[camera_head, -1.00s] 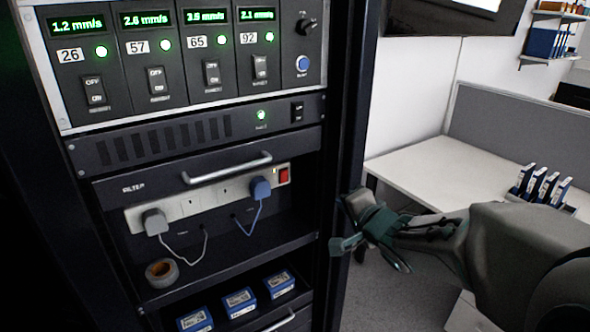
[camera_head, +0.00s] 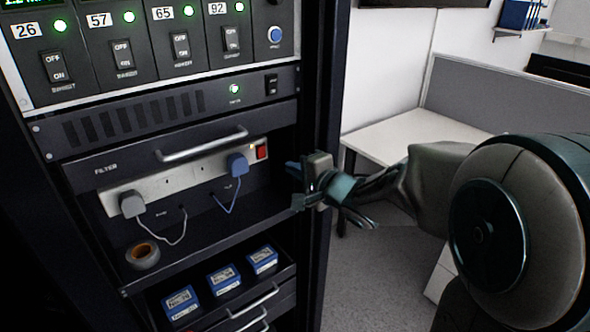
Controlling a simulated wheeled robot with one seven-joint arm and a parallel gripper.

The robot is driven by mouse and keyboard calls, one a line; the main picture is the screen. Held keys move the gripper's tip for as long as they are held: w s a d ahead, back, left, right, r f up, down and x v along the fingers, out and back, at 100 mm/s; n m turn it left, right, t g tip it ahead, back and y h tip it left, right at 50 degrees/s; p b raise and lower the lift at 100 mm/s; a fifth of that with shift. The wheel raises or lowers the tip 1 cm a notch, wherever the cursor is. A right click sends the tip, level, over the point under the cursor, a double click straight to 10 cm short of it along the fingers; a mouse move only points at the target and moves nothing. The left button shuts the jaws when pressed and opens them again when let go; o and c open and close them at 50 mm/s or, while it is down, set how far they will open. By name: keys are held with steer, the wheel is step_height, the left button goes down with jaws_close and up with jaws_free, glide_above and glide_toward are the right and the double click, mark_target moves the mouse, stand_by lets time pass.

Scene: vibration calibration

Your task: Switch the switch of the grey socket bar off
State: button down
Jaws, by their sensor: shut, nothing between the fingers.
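The grey socket bar (camera_head: 180,181) runs along the rack shelf under a bar handle. Its red switch (camera_head: 262,152) is at the right end, with a small lit orange light just left of it. A grey plug (camera_head: 131,204) sits at the bar's left end and a blue plug (camera_head: 237,166) near the switch, each with a cable. My gripper (camera_head: 300,187) is at the rack's right front post, right of and below the switch and apart from it. It is shut and empty.
Above are the filter drawer handle (camera_head: 205,144) and a panel of rocker switches (camera_head: 122,55) with green lights. A tape roll (camera_head: 143,256) lies on the shelf. Blue boxes (camera_head: 224,278) sit in a drawer below. A white desk (camera_head: 400,130) stands at the right.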

glide_toward(262, 150)
steer(key=x, duration=0.5)
steer(key=shift+w+f, duration=0.1)
steer(key=shift+f, duration=0.2)
steer(key=shift+w+a+r, duration=0.1)
steer(key=shift+w+a, duration=0.25)
steer(key=shift+w, duration=0.2)
